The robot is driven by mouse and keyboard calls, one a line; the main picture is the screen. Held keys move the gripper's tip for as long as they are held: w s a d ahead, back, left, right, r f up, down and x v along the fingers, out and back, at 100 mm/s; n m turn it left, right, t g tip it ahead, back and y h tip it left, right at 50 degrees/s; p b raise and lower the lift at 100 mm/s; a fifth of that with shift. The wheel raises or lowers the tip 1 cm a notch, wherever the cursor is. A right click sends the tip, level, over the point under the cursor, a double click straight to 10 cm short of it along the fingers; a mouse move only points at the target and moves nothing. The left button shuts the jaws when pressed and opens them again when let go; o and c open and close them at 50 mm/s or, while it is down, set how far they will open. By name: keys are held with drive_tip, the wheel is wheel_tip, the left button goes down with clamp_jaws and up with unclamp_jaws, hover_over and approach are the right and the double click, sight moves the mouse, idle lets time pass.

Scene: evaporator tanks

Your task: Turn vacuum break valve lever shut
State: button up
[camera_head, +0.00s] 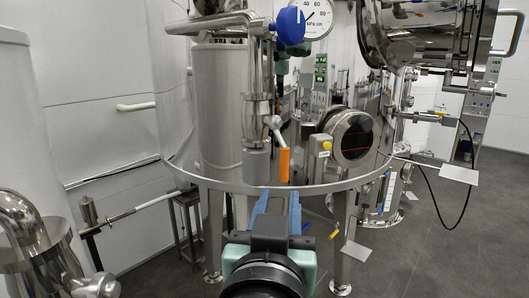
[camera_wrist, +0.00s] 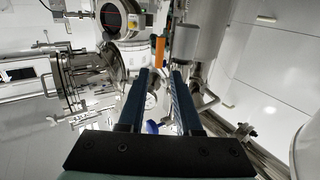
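The vacuum break valve shows in the head view as a steel fitting with a grey cylinder under it (camera_head: 256,163). Its lever has an orange grip (camera_head: 284,165) that hangs straight down beside the cylinder from a bent steel arm. In the wrist view the orange grip (camera_wrist: 159,48) appears just beyond the fingertips, with the grey cylinder (camera_wrist: 184,42) to its right. My gripper (camera_head: 279,193) has two blue fingers spread apart, just below the grip in the head view. In the wrist view my gripper (camera_wrist: 165,72) is open and empty. Whether a finger touches the grip cannot be told.
A blue knob (camera_head: 290,26) and a pressure gauge (camera_head: 318,16) sit above the valve. A steel ring rail (camera_head: 325,187) curves around the tank (camera_head: 222,110). A round dark-glass port (camera_head: 353,136) stands to the right. Open floor (camera_head: 440,250) lies at the lower right.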

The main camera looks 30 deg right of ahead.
sight(284, 166)
drive_tip(key=p+x, duration=0.1)
drive_tip(key=x, duration=0.3)
drive_tip(key=p+x, duration=0.2)
drive_tip(key=x, duration=0.2)
drive_tip(key=p+x, duration=0.1)
drive_tip(key=x, duration=0.2)
drive_tip(key=shift+w+d+r, duration=0.25)
drive_tip(key=shift+w+d, duration=0.05)
drive_tip(key=shift+w+d+f+p, duration=0.15)
drive_tip(key=shift+w+d+p, duration=0.15)
drive_tip(key=shift+w, duration=0.15)
clamp_jaws()
idle(0.7)
